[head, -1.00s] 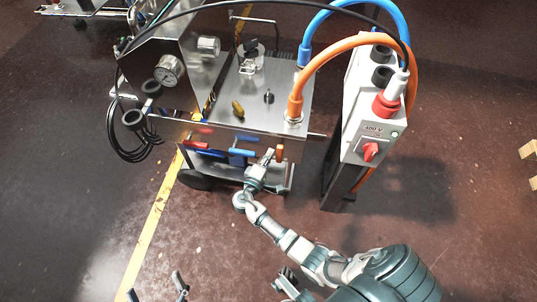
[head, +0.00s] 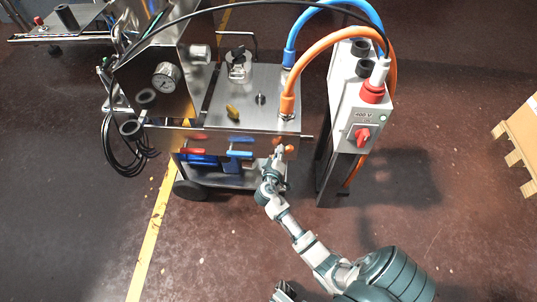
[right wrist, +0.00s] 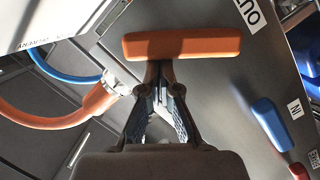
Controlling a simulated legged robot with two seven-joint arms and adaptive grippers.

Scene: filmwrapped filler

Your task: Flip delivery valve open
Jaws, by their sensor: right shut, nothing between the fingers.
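The orange valve handle (right wrist: 182,45) lies across the top of the right wrist view, beside a label ending in "OUT" (right wrist: 248,12). In the head view its orange end (head: 291,149) shows low on the right of the steel machine's front. My right gripper (head: 278,152) is at this handle, shut with nothing between its fingers. In the right wrist view its fingertips (right wrist: 160,84) are just below the handle's middle, over the stem area. I cannot tell whether they touch. The fingers partly hide the handle's mount. My left gripper is out of view.
A blue handle (head: 240,154) and a red handle (head: 193,138) sit left of the orange one. Orange (head: 291,82) and blue (head: 289,52) hoses arch above. A grey power post (head: 357,105) stands close right. A pallet (head: 517,150) is far right; the floor between is clear.

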